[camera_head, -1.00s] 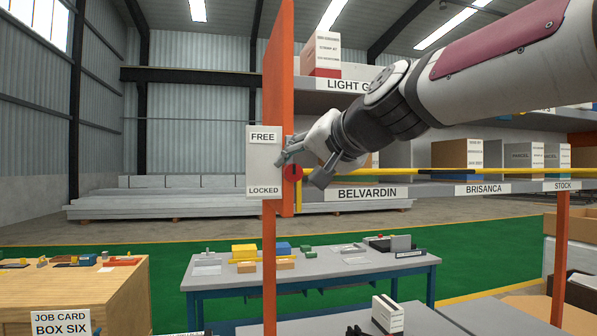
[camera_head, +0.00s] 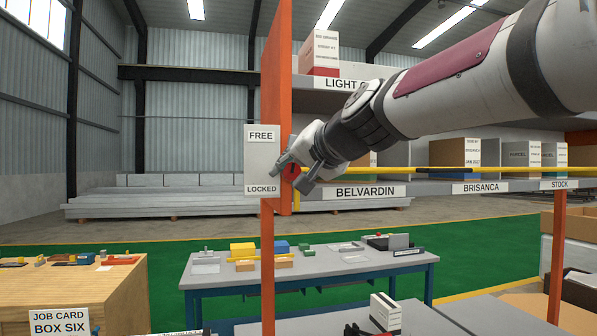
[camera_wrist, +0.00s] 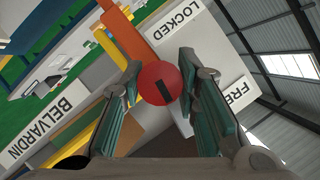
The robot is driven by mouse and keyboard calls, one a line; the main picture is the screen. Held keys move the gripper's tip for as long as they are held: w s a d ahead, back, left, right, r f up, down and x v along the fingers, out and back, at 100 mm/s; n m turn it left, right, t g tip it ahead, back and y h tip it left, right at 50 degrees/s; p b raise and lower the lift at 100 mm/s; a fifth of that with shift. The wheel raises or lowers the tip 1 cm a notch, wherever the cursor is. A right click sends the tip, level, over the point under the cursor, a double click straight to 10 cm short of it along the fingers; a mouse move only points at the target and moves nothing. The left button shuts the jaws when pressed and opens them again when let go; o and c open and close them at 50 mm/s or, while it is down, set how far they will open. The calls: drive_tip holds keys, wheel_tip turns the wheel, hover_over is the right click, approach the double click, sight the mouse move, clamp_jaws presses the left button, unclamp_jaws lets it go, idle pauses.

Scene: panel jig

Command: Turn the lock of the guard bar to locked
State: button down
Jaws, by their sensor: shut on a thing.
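The lock is a round red knob (camera_head: 292,170) at the orange post, beside a grey plate (camera_head: 262,155) marked FREE at the top and LOCKED at the bottom. In the wrist view the red knob (camera_wrist: 152,78) shows a black mark near its middle; I cannot tell which label it points to. My gripper (camera_head: 293,176) is at the knob, with a finger on each side. In the wrist view my gripper (camera_wrist: 160,72) is shut on the knob. The yellow guard bar (camera_head: 540,170) runs level to the right, partly hidden behind my gripper.
The orange post (camera_head: 277,90) stands close beside my gripper. A shelf edge with a BELVARDIN label (camera_head: 365,192) runs just below the bar. Boxes (camera_head: 458,160) stand on the shelf behind. A grey bench (camera_head: 330,268) with small parts stands lower down.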

drive_tip(key=shift+w+d+m+b, duration=0.15)
drive_tip(key=shift+m+b, duration=0.15)
drive_tip(key=shift+b, duration=0.5)
drive_tip(key=b, duration=0.1)
drive_tip(key=m+y+b, duration=0.1)
drive_tip(key=b, duration=0.1)
drive_tip(key=shift+w+f+m+b, duration=0.1)
drive_tip(key=shift+f+m+b, duration=0.1)
drive_tip(key=shift+m+b, duration=0.1)
drive_tip(key=m+y+b, duration=0.1)
drive_tip(key=m+b, duration=0.1)
drive_tip(key=b, duration=0.2)
drive_tip(key=m+t+y+b, duration=0.1)
drive_tip(key=m+b, duration=0.2)
drive_tip(key=b, duration=0.1)
drive_tip(key=shift+b, duration=0.4)
drive_tip(key=m+t+y+b, duration=0.1)
drive_tip(key=m+t+b, duration=0.1)
drive_tip(key=m+b, duration=0.2)
drive_tip(key=shift+f+b, duration=0.1)
drive_tip(key=shift+b, duration=0.55)
drive_tip(key=m+b, duration=0.2)
drive_tip(key=m+t+b, duration=0.1)
drive_tip(key=m, duration=0.2)
drive_tip(key=shift+t+b, duration=0.3)
drive_tip(key=shift+b, duration=0.05)
drive_tip(key=shift+m, duration=0.3)
drive_tip(key=c, duration=1.2)
unclamp_jaws()
